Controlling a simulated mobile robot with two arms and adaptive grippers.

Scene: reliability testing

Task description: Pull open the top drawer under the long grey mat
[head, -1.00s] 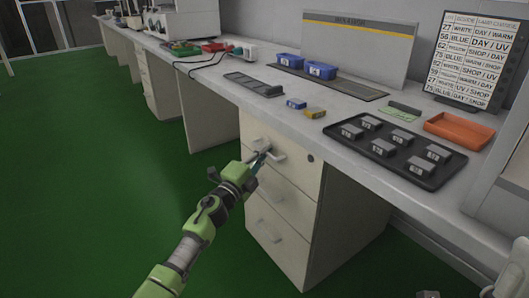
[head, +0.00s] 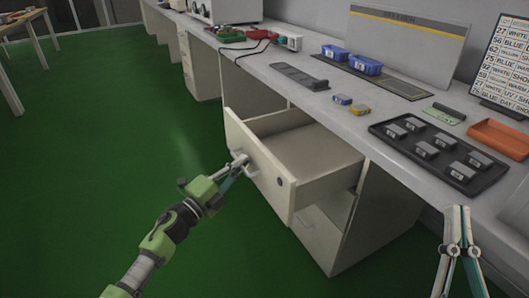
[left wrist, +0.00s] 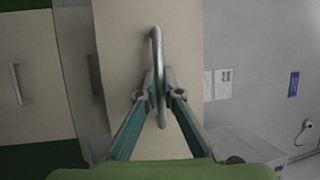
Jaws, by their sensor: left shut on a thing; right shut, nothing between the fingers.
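The top drawer (head: 283,175) of the white cabinet under the bench is pulled well out, and its inside looks empty where it shows. The long grey mat (head: 374,75) lies on the bench above, towards the wall. My left gripper (head: 238,163) is shut on the handle of the top drawer. The handle (left wrist: 157,75) is a metal bar between the fingers in the left wrist view. My right gripper (head: 459,212) is at the lower right, in front of the bench edge, shut and empty.
A black tray (head: 391,147) with several grey parts lies near the bench's front edge, close to my right gripper. An orange tray (head: 499,138) and two blue bins (head: 365,65) stand behind. The green floor (head: 90,150) is clear.

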